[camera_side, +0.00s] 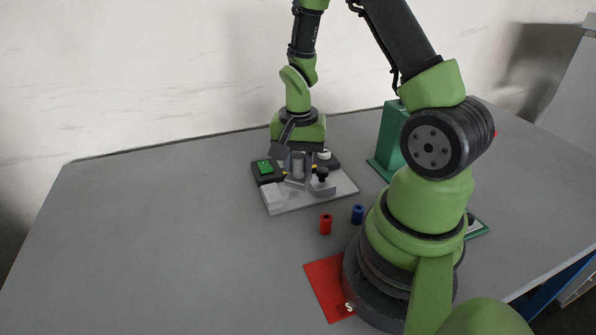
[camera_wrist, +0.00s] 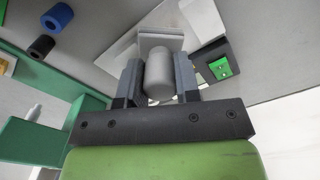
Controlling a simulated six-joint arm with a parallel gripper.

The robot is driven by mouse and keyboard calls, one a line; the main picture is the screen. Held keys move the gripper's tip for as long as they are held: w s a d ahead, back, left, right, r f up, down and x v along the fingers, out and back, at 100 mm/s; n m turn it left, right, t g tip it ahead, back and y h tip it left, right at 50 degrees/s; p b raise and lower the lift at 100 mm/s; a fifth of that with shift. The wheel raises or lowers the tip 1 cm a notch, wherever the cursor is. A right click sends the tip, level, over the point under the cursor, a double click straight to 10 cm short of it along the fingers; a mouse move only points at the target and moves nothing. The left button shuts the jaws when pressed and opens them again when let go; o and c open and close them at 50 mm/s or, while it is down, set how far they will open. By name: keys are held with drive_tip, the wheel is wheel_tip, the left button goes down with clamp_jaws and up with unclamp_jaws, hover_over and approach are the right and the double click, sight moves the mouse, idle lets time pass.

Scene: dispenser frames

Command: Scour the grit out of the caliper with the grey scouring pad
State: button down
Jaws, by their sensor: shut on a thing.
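My gripper (camera_side: 297,160) points down over a light grey plate (camera_side: 343,188) in the side view. In the wrist view my gripper (camera_wrist: 158,75) is shut on an upright grey cylinder (camera_wrist: 159,78), one finger on each side. A pale square piece (camera_wrist: 161,38) shows at the cylinder's far end. Together they look like a handle and the grey scouring pad (camera_side: 297,183), low over the plate. I cannot tell whether the pad touches what is under it. No part is clearly recognisable as the caliper; the pad and gripper hide some of the plate.
The plate carries a black box with a green top (camera_side: 265,168), a white block (camera_side: 273,199) and a black-knobbed piece (camera_side: 322,182). A red cylinder (camera_side: 325,225) and a blue cylinder (camera_side: 358,213) stand nearby. A green stand (camera_side: 390,140) is right. The table's left is clear.

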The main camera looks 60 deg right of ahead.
sight(299, 155)
drive_tip(key=shift+r, duration=1.75)
drive_tip(key=w+a+r+n, duration=0.1)
drive_tip(key=w+a+n, duration=0.2)
drive_tip(key=a+n, duration=0.85)
drive_tip(key=shift+a+f+m, duration=0.5)
drive_tip(key=shift+a+f, duration=0.15)
drive_tip(key=shift+f, duration=0.95)
drive_tip(key=shift+a+f+m, duration=0.55)
drive_tip(key=shift+a+f, duration=0.15)
drive_tip(key=shift+f, duration=0.95)
drive_tip(key=shift+a+f+m, duration=0.5)
drive_tip(key=shift+a+f, duration=0.15)
drive_tip(key=shift+f, duration=0.95)
drive_tip(key=shift+f, duration=0.15)
